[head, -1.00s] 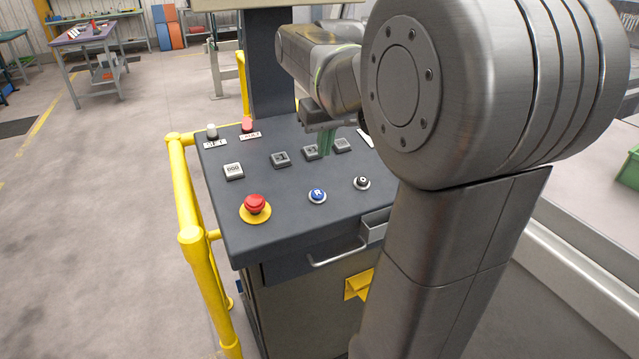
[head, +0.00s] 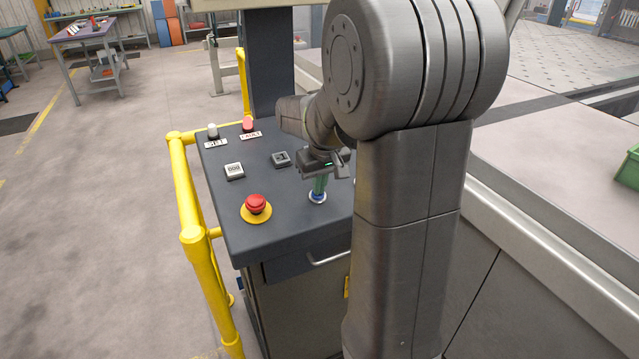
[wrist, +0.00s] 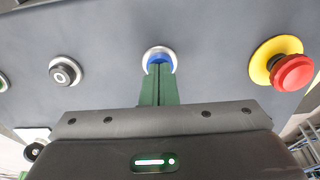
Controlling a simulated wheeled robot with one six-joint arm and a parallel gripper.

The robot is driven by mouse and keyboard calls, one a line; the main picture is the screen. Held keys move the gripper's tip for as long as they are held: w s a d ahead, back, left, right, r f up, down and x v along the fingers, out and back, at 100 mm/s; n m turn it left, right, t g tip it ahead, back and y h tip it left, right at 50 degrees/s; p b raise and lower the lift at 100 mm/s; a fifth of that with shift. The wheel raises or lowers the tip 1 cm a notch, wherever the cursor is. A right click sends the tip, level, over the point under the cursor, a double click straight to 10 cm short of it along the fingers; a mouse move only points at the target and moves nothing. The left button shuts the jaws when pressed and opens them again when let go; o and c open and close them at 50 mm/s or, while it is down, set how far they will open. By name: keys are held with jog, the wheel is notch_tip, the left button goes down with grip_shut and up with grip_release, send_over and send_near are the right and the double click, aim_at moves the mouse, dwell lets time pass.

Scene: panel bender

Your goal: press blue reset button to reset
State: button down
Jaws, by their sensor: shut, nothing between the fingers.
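The blue reset button (head: 317,198) sits in a silver ring on the dark console top. It also shows in the wrist view (wrist: 159,58), partly covered by my fingertips. My gripper (head: 319,190) is shut and empty, its green fingers pointing down at the button. In the wrist view the closed fingertips (wrist: 159,72) overlap the near part of the blue cap. They look to be on it or just above it; I cannot tell whether the cap is pushed down.
A red emergency stop (head: 256,203) on a yellow base stands left of the blue button. A white button (head: 233,171) and grey switch (head: 281,159) are farther back. A yellow rail (head: 190,237) borders the console's left.

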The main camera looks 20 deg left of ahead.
jog(key=shift+a+f+b, duration=0.1)
jog(key=shift+f+b, duration=0.4)
jog(key=shift+f, duration=0.25)
jog(key=shift+s+f, duration=0.1)
jog(key=shift+f, duration=0.2)
jog(key=shift+r+p, duration=0.4)
jog(key=shift+r, duration=0.15)
jog(key=p+v, duration=0.1)
jog(key=v, duration=1.3)
jog(key=shift+w, duration=0.25)
